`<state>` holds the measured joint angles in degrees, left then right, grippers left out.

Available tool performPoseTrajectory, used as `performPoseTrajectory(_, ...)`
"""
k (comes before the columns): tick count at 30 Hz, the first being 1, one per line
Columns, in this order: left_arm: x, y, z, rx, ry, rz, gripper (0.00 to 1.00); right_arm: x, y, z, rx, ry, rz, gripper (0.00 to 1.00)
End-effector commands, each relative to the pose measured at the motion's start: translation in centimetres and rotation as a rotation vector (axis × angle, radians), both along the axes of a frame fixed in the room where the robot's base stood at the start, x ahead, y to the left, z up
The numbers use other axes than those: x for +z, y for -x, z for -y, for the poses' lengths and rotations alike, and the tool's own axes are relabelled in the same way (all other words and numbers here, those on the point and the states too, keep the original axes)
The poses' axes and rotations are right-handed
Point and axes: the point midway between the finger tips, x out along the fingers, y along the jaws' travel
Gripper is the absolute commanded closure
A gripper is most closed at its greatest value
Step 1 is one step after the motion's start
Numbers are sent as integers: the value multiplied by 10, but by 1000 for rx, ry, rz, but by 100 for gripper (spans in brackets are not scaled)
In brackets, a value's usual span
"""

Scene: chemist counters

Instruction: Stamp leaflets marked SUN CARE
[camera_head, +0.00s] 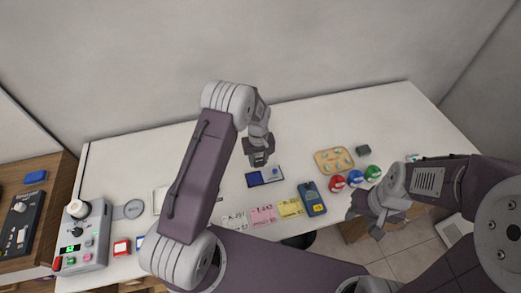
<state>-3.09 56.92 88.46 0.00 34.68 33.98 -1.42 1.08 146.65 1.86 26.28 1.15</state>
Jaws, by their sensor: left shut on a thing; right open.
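My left gripper (258,160) is shut, low over the far edge of a blue-and-white flat piece (266,179) on the counter. What it holds is too small and dark to make out. My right gripper (366,218) is open near the counter's front edge, in front of three round-topped pieces: red (337,183), blue (356,178) and green (373,173). A white slip (235,220), a pink slip (263,215) and a yellow slip (290,208) lie in a row. I cannot read SUN CARE anywhere. My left arm hides part of the counter.
A blue handheld device (312,198) lies beside the yellow slip. A wooden tray (319,155) with small items and a dark block (363,150) stand further back. A grey machine (84,238) stands at far left. The counter's back strip is clear.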

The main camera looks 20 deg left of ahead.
Motion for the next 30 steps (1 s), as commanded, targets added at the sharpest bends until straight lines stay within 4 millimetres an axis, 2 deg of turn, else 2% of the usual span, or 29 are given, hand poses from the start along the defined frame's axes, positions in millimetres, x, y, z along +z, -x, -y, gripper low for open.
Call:
performPoseTrajectory(1,9,10,-2,3,-1,-6,86,21,0,0,0,0,0,59)
performPoseTrajectory(4,4,21,-5,8,0,-2,86,31,0,0,0,0,0,59)
performPoseTrajectory(7,2,23,-5,11,0,2,86,32,0,0,0,0,-1,59)
performPoseTrajectory(14,-6,23,-5,11,0,2,86,25,0,0,0,0,-1,59)
performPoseTrajectory(27,-57,23,-5,11,0,1,86,-12,0,0,0,0,-1,59)
performPoseTrajectory(30,-62,23,-5,11,0,2,86,-15,0,0,0,0,-1,59)
